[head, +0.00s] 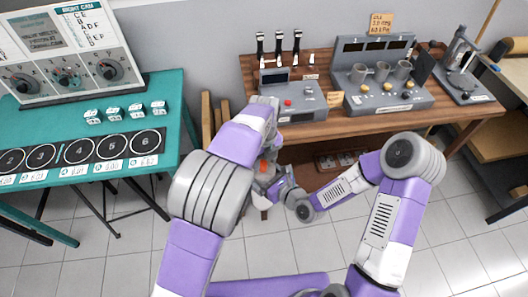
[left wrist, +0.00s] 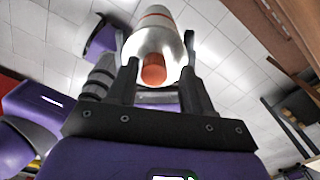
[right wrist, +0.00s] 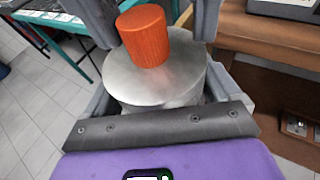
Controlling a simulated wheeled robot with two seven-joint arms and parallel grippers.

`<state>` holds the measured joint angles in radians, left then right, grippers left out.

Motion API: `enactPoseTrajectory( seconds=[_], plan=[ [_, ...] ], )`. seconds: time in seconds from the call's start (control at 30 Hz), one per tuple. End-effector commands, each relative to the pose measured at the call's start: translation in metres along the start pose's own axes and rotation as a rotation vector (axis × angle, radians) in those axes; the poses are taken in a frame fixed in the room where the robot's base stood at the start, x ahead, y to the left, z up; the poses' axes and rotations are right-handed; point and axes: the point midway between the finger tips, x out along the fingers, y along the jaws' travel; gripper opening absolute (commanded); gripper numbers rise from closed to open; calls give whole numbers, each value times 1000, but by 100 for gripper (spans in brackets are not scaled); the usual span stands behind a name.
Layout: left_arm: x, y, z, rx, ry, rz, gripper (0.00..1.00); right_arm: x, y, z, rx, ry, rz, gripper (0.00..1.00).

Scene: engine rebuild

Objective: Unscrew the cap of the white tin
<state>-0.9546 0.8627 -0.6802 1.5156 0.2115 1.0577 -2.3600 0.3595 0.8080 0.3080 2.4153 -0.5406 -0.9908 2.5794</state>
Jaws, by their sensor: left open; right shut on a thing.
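The white tin (left wrist: 158,20) has an orange band and a short orange cap (left wrist: 153,72). In the right wrist view the cap (right wrist: 145,36) stands on the tin's pale metallic top (right wrist: 155,82). My right gripper (right wrist: 158,95) is shut on the tin's body. My left gripper (left wrist: 159,62) is open, with one finger on each side of the cap; I cannot tell whether they touch it. In the head view a bit of orange (head: 264,167) shows between my arms, low in front of the wooden bench, and most of the tin is hidden.
A wooden bench (head: 262,66) at the back holds a grey control box (head: 293,100), a fixture with several cups (head: 382,90) and a grey press (head: 465,82). A teal table (head: 170,100) with numbered circles stands at the left. Tiled floor lies open below.

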Motion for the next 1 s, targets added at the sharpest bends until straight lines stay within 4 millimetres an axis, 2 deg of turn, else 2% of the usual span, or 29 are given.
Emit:
enactPoseTrajectory(
  seconds=[0.37, 0.6, 0.7, 0.87, 1.0],
  plan=[
    [6, 0, 0, -1, -1, 0, 49, 0, 0, 2, -2, -5, 0, 5],
    [6, -1, 0, 0, -1, -2, 12, 0, 1, 2, -3, -5, 3, 5],
    [5, -1, 0, 0, -1, -4, 0, 0, 2, 2, -4, -5, 6, 5],
    [5, -2, 0, -24, -1, -8, 0, 0, 4, 2, -5, -5, 10, 5],
    [5, -3, 0, -156, 1, -11, 0, 0, 5, 2, -6, -6, 14, 5]
  ],
)
